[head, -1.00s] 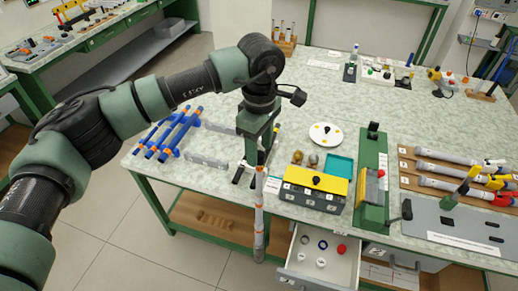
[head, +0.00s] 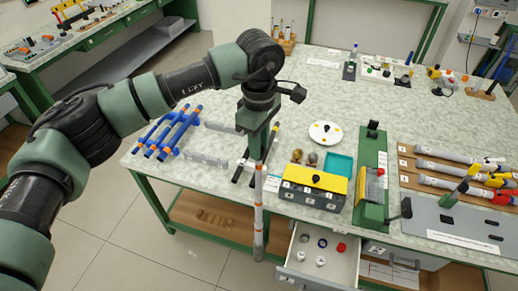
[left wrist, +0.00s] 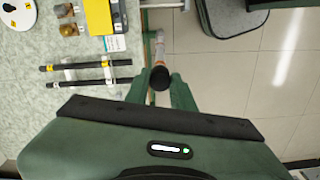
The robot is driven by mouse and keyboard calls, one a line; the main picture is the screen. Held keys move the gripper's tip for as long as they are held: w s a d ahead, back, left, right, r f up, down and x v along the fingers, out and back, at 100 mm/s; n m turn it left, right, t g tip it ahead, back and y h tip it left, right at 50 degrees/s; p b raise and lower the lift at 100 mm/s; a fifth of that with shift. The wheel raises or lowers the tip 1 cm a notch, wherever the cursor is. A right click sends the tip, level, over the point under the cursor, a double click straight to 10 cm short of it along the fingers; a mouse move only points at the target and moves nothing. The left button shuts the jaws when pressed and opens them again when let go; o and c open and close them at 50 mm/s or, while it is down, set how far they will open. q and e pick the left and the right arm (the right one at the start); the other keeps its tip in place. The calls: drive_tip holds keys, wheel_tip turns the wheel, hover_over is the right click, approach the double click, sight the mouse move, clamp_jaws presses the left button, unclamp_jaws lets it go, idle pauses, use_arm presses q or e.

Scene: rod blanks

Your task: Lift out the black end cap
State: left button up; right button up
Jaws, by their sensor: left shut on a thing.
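My left gripper (head: 259,162) is shut on a long grey rod (head: 259,215) with orange bands. The rod hangs upright just off the table's front edge, left of the open drawer. In the left wrist view a dark round end (left wrist: 160,77) shows between my fingers, with the rod's paler length beyond it. The open drawer (head: 285,268) holds several small caps. A dark cap (head: 304,238) lies at its back left, and I cannot tell for sure that it is the black end cap. Beside it are a blue ring (head: 322,243), a red cap (head: 341,247) and white pieces. My right gripper is not in view.
A yellow-topped box (head: 316,180) stands on the table above the drawer, with a teal tray (head: 340,163) behind it. A green fixture (head: 372,175) is to its right. Two black rods (left wrist: 80,83) lie near the gripper.

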use_arm(q)
wheel_tip(320, 180, up, 19)
drive_tip(key=b, duration=0.4)
